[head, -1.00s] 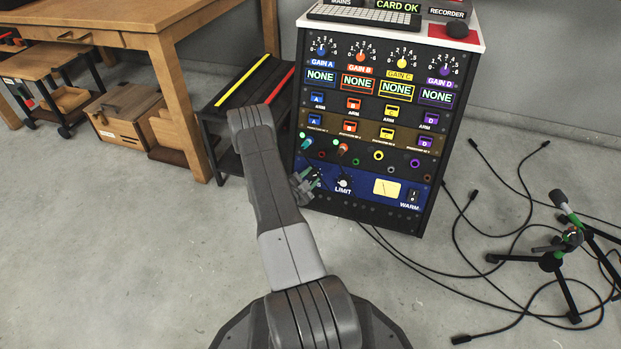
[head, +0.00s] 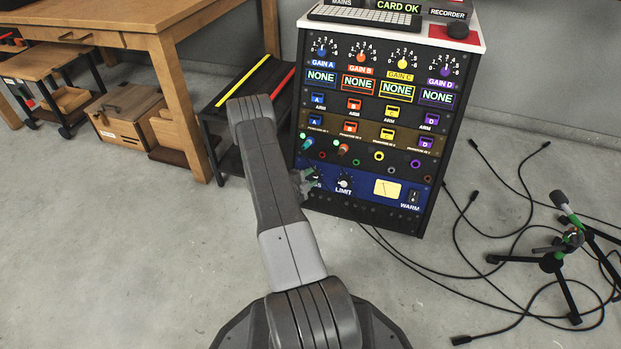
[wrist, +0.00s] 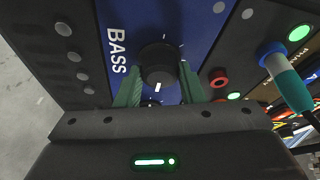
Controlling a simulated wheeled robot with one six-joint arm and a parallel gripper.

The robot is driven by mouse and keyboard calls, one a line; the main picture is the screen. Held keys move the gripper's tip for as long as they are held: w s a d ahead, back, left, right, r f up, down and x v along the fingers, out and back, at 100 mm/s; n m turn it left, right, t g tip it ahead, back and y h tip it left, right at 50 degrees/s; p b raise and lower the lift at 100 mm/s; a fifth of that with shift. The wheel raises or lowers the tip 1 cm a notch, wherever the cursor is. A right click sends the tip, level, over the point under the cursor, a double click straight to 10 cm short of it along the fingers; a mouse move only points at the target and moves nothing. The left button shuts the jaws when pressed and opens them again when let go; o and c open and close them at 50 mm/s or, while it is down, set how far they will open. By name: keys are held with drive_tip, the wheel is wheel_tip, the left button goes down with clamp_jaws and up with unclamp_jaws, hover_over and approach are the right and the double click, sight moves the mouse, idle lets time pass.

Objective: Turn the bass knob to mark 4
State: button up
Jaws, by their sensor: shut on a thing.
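The bass knob (wrist: 157,62) is a dark round knob on the blue panel, beside the white word BASS in the wrist view. A white pointer line on it faces the bottom of that picture. Pale ticks show around it, but I cannot read their numbers. My gripper (wrist: 158,70) has its two green fingers on either side of the knob and is shut on it. In the head view my gripper (head: 305,184) is at the lower left of the rack, and the knob is mostly hidden behind it.
The limit knob (head: 344,181) sits just right of my gripper. Plugs stick out of the jacks above, one of them teal (wrist: 288,78) near my fingers in the wrist view. A dark side stand (head: 235,95) is left of the rack. Black cables (head: 455,225) lie on the floor at right.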

drive_tip(key=o, duration=1)
drive_tip(key=shift+s+a, duration=0.1)
drive_tip(key=p+v, duration=0.4)
drive_tip(key=v, duration=0.9)
drive_tip(key=shift+s+a, duration=0.2)
drive_tip(key=shift+s, duration=0.05)
drive_tip(key=shift+w, duration=0.1)
drive_tip(key=b+x, duration=0.4)
drive_tip(key=x, duration=0.9)
drive_tip(key=shift+w+d, duration=0.3)
